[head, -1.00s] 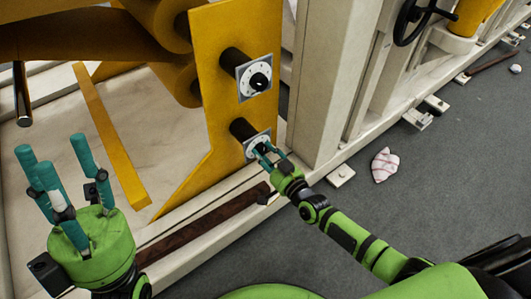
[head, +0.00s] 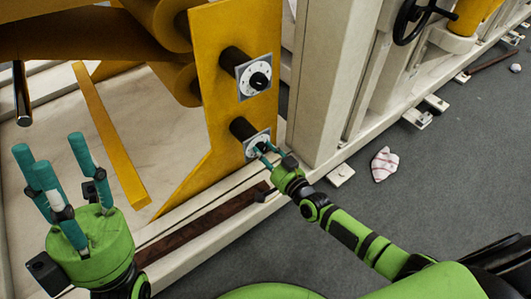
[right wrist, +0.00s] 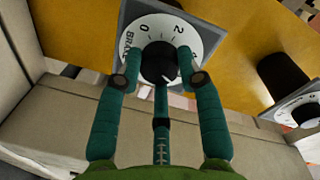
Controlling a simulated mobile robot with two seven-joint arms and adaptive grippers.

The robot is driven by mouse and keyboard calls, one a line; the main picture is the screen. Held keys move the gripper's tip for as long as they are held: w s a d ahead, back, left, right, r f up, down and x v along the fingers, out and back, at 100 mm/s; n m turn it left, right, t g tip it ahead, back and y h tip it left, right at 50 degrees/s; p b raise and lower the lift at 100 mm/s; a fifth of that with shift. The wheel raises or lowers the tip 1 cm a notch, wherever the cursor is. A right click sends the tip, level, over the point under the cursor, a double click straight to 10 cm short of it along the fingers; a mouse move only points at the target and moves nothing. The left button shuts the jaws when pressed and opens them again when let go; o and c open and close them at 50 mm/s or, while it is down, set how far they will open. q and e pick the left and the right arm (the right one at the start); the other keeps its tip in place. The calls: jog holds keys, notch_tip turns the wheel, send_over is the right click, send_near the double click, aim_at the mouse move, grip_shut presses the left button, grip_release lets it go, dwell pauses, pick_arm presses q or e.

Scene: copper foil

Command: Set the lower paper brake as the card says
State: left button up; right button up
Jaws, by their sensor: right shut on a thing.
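The lower paper brake is a black knob (right wrist: 158,62) on a white dial (right wrist: 196,42) with a square grey plate, on the yellow panel. "BRAKE", "0" and "2" can be read on the dial in the right wrist view; its other marks are hidden. My right gripper (right wrist: 160,72) is shut on this knob, one finger on each side. In the head view the right gripper (head: 266,153) covers part of the lower dial (head: 257,141). My left gripper (head: 55,165) is open and empty at the left. No card is in view.
The upper brake dial (head: 258,78) sits above the lower one on the yellow panel (head: 213,80). A cream frame post (head: 328,90) stands close to the right of the dials. A crumpled cloth (head: 384,164) lies on the open grey floor.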

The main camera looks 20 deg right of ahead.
jog(key=o, duration=1.1)
jog(key=shift+w+d+r, duration=0.1)
jog(key=shift+w+r, duration=0.15)
jog(key=shift+r, duration=0.15)
jog(key=shift+o, duration=0.2)
jog(key=shift+f, duration=0.15)
jog(key=shift+s, duration=0.1)
jog(key=shift+f, duration=0.1)
jog(key=shift+s+f, duration=0.1)
jog(key=shift+s, duration=0.3)
jog(key=v, duration=1.1)
jog(key=shift+s, duration=0.1)
